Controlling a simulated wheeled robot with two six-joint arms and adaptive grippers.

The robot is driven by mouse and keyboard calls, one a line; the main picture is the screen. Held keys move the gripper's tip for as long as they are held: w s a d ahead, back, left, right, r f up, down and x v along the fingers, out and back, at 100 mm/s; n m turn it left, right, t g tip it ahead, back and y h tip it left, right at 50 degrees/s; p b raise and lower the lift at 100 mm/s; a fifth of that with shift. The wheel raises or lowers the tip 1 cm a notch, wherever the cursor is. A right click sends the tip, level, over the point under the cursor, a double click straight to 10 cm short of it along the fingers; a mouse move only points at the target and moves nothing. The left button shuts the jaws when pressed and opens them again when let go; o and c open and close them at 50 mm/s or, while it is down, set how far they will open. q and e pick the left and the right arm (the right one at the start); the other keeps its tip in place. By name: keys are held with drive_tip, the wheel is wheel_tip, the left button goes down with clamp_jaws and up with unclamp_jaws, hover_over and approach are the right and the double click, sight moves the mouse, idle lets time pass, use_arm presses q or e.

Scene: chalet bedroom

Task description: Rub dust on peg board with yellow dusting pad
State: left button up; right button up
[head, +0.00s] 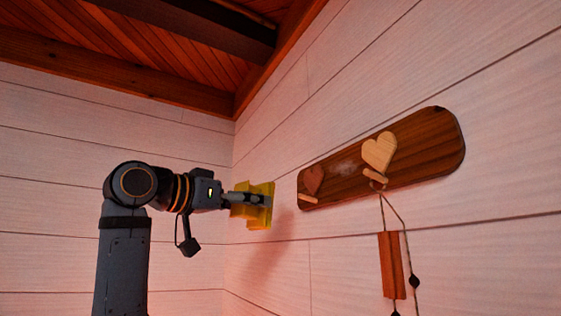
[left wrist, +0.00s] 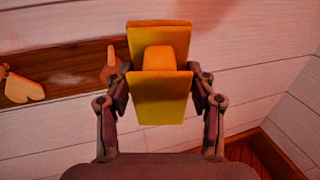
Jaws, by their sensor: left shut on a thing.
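My left gripper (head: 262,201) is shut on the yellow dusting pad (head: 240,211). In the left wrist view the pad (left wrist: 160,97) sits between the two fingers, with a rounded middle part between two flat yellow plates. The dark wooden peg board (head: 430,145) is mounted on the wall to the right of the pad in the head view. The dust also shows in the left wrist view (left wrist: 66,79). The pad is apart from the dust, left of the board. My right gripper is not in view.
A cord with a reddish wooden piece (head: 391,265) hangs below the light heart. The wooden ceiling (head: 140,45) slopes overhead.

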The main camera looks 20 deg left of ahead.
use_arm(q)
drive_tip(key=s+d+r+m+g+h+p, duration=0.25)
drive_tip(key=s+d+r+h, duration=0.3)
drive_tip(key=d, duration=0.35)
drive_tip(key=w+d+t+p, duration=0.1)
drive_tip(key=w+d, duration=0.2)
drive_tip(key=w, duration=0.2)
drive_tip(key=shift+d+r, duration=0.15)
drive_tip(key=shift+d, duration=0.05)
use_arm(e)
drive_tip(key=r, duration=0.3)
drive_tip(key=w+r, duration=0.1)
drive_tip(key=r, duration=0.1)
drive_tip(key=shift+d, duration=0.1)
use_arm(q)
drive_tip(key=shift+w+d+m+p, duration=0.15)
drive_tip(key=shift+w+m+p, duration=0.05)
drive_tip(key=shift+m+p, duration=0.1)
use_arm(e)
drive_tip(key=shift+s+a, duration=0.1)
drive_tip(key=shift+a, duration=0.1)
use_arm(q)
drive_tip(key=shift+w+d+y, duration=0.25)
drive_tip(key=shift+w+d, duration=0.15)
drive_tip(key=shift+w, duration=0.15)
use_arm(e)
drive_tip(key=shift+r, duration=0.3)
